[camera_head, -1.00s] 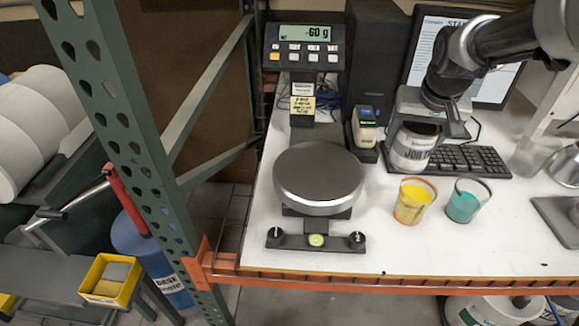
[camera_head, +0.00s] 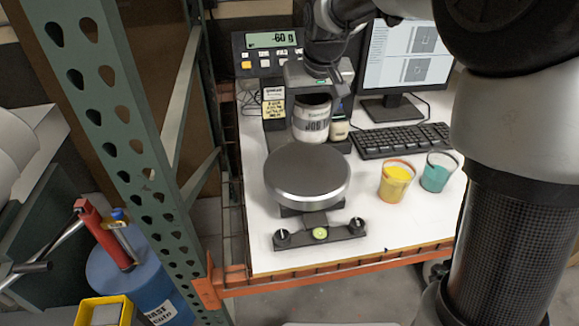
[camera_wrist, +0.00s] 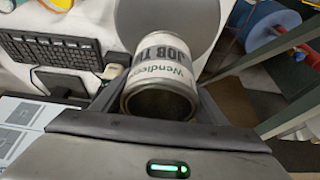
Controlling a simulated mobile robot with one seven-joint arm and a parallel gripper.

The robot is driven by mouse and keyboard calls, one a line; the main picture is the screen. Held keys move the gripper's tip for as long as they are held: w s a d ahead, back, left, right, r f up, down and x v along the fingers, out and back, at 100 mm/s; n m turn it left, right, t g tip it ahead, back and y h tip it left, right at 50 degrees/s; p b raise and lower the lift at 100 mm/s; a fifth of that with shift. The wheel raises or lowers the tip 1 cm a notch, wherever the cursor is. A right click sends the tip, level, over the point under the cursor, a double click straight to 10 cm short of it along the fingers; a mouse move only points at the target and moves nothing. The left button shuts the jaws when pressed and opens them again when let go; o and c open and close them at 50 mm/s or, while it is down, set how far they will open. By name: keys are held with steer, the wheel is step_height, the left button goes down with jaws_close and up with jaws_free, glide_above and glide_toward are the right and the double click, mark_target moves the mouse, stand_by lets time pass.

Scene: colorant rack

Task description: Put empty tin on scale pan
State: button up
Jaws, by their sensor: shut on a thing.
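The empty tin (camera_head: 311,120), with a white label, is held in my gripper (camera_head: 318,97) above the back edge of the scale pan. In the wrist view the tin (camera_wrist: 162,78) sits between the two fingers of my gripper (camera_wrist: 160,95), and its open top shows a dark, empty inside. The scale pan (camera_head: 307,175) is a bare round grey disc on the scale, in front of and below the tin. It also shows in the wrist view (camera_wrist: 190,18) behind the tin. The scale display (camera_head: 272,40) reads -60 g.
A yellow cup (camera_head: 395,182) and a teal cup (camera_head: 438,172) stand right of the scale. A keyboard (camera_head: 402,140) and monitor (camera_head: 408,55) are behind them. A green rack post (camera_head: 125,130) rises at the left. The bench's front edge has an orange beam (camera_head: 340,268).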

steer(key=shift+a+f, duration=0.15)
steer(key=shift+f, duration=0.1)
step_height(320, 180, down, 10)
steer(key=shift+r, duration=0.25)
steer(key=shift+f+b, duration=0.25)
steer(key=shift+b, duration=0.1)
steer(key=o, duration=1.1)
steer(key=shift+r, duration=0.1)
steer(key=shift+c, duration=0.2)
steer(key=shift+r, duration=0.1)
